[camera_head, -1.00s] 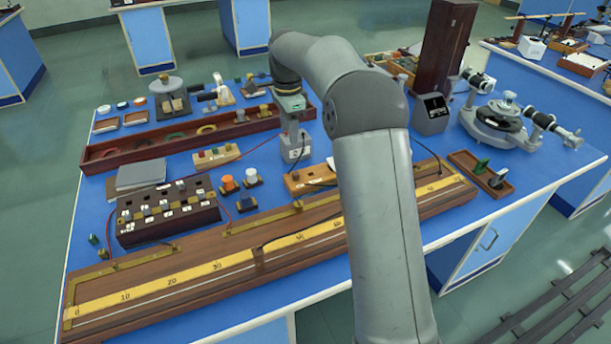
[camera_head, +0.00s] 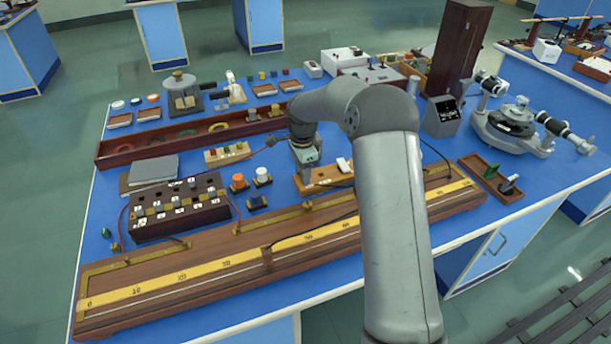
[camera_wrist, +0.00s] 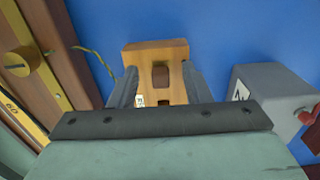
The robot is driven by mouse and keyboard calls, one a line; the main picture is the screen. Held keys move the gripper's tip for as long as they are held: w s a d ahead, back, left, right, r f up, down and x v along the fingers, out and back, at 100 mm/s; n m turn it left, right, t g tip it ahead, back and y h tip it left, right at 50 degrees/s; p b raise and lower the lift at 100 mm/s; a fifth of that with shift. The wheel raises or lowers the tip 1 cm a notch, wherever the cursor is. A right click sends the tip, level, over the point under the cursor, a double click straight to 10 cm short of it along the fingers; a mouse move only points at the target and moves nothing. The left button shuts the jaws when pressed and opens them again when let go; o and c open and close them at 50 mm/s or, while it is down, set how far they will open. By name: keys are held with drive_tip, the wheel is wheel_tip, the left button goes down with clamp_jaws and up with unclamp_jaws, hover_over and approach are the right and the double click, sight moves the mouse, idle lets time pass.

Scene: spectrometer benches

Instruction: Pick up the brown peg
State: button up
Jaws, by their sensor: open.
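My gripper (camera_wrist: 160,88) is open, pointing down over a light wooden block (camera_wrist: 176,50) in the wrist view. Its two fingers stand on either side of the block. Between them a small dark brown shape (camera_wrist: 160,75), which looks like the brown peg, sits in the block's top; I cannot tell how far it stands up. No finger visibly touches it. In the head view my gripper (camera_head: 305,163) is over the wooden block (camera_head: 322,180), near the bench's middle, and the arm hides the peg there.
A grey box (camera_wrist: 262,105) stands close on the right in the wrist view. The long wooden scale board (camera_head: 180,285) lies in front. A dark socket block (camera_head: 178,212) is to the left, a long red-brown tray (camera_head: 150,147) behind. A cable runs near the gripper.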

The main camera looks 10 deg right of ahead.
drive_tip(key=shift+f, duration=0.2)
clamp_jaws()
